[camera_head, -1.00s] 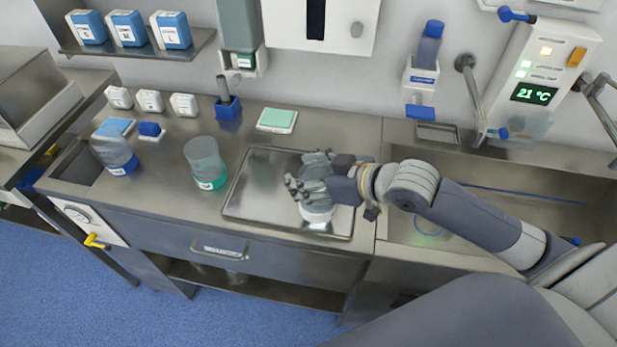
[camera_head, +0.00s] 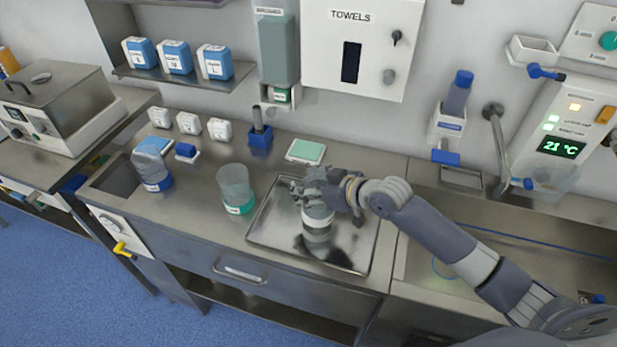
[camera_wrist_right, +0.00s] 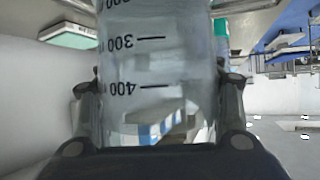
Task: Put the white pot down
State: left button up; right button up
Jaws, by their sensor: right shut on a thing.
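The white pot (camera_head: 317,219) is a clear, graduated container with a white lower part, held upright over the shiny metal tray (camera_head: 358,262). Its clear wall with printed 300 and 400 marks fills the middle of the right wrist view (camera_wrist_right: 155,75). My right gripper (camera_head: 312,190) is shut around the pot's upper part, with a finger on each side. The pot's reflection shows in the tray just below it. I cannot tell whether its base touches the tray. My left gripper is not in view.
A green-based pot (camera_head: 237,190) stands left of the tray, and a blue-based pot (camera_head: 152,170) farther left. A green-topped box (camera_head: 305,152) sits behind the tray. A sink (camera_head: 500,250) lies to the right. The tray's front and right parts are bare.

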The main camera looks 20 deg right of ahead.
jog(key=shift+f, duration=0.8)
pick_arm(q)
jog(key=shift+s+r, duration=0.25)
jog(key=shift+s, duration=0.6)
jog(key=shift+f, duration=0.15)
pick_arm(e)
jog(key=shift+f, duration=0.2)
jog(key=o, duration=1.3)
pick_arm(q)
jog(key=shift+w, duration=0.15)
pick_arm(e)
jog(key=shift+o, duration=0.2)
jog(key=shift+r, duration=0.1)
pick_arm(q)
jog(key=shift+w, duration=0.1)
